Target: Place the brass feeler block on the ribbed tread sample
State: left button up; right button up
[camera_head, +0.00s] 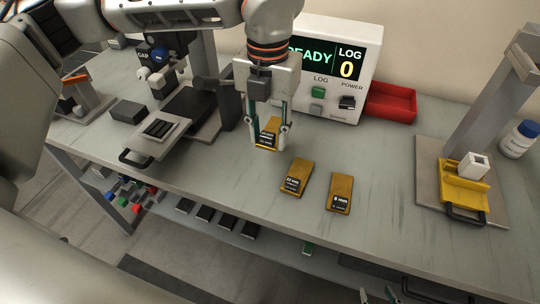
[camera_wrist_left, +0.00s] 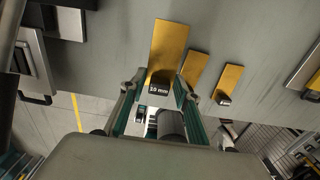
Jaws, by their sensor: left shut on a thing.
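My left gripper (camera_head: 268,138) is shut on a brass feeler block (camera_head: 269,126) at the middle of the bench. In the left wrist view this block (camera_wrist_left: 170,42) sits between the fingertips, with a black label reading 10 mm. Whether it touches the bench is hard to tell. A dark ribbed piece, seemingly the tread sample (camera_head: 158,128), lies on a light plate with a black handle, left of the gripper. My right gripper (camera_head: 378,297) shows only its fingertips at the bottom edge; they are apart with nothing visible between them.
Two more brass blocks (camera_head: 297,177) (camera_head: 340,193) lie to the right of the held one. Behind stands a white READY display box (camera_head: 328,75) with a red bin (camera_head: 391,103). A yellow fixture (camera_head: 463,190) is at right. A dark block (camera_head: 128,111) lies at left.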

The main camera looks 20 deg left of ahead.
aim_at(269, 167)
pick_arm(q)
jog(key=shift+f, duration=3.65)
jog(key=shift+f, duration=0.15)
jog(key=o, duration=1.3)
